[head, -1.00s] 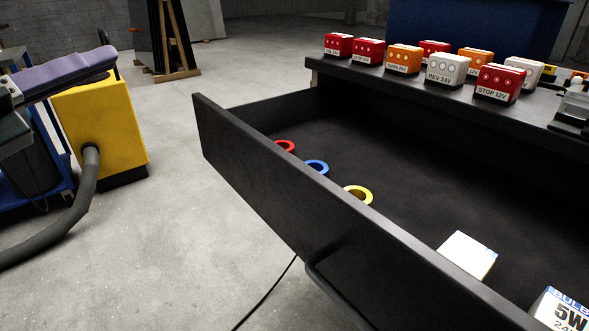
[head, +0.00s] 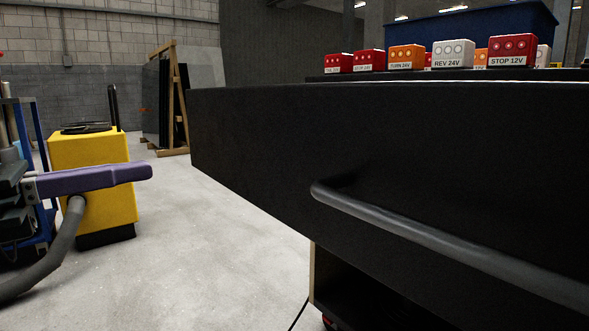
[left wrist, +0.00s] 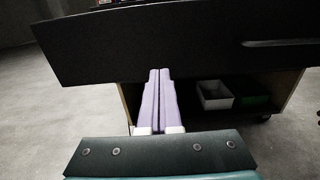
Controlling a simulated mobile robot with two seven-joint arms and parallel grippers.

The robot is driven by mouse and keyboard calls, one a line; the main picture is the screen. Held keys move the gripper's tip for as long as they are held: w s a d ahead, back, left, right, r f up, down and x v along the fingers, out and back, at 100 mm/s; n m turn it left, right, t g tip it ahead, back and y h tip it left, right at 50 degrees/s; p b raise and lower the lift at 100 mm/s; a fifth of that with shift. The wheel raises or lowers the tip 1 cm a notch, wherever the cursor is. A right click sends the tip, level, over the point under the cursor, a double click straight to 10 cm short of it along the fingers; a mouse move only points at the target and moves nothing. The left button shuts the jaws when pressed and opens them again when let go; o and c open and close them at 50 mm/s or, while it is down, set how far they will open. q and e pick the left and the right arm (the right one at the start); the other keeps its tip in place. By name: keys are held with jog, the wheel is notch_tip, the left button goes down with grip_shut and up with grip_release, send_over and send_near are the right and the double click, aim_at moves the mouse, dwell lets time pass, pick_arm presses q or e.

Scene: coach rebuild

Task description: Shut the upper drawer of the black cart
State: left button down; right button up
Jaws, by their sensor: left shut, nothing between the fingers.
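The upper drawer (head: 400,150) of the black cart stands pulled out. Its broad black front and bar handle (head: 440,240) face me, hiding its contents in the head view. The drawer front (left wrist: 180,45) and part of the handle (left wrist: 280,43) also show in the left wrist view. My left gripper (head: 148,171), with purple fingers, is shut and empty, left of the drawer front in the head view. In the left wrist view its fingertips (left wrist: 160,72) overlap the front's lower edge; I cannot tell whether they touch. My right gripper is not in view.
Red, orange and white labelled boxes (head: 453,54) stand on the cart top. A yellow machine (head: 90,165) with a hose stands left. Floor between is clear.

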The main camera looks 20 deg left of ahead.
aim_at(251, 154)
pick_arm(q)
jog(key=b+x, duration=0.1)
jog(key=x, duration=1.1)
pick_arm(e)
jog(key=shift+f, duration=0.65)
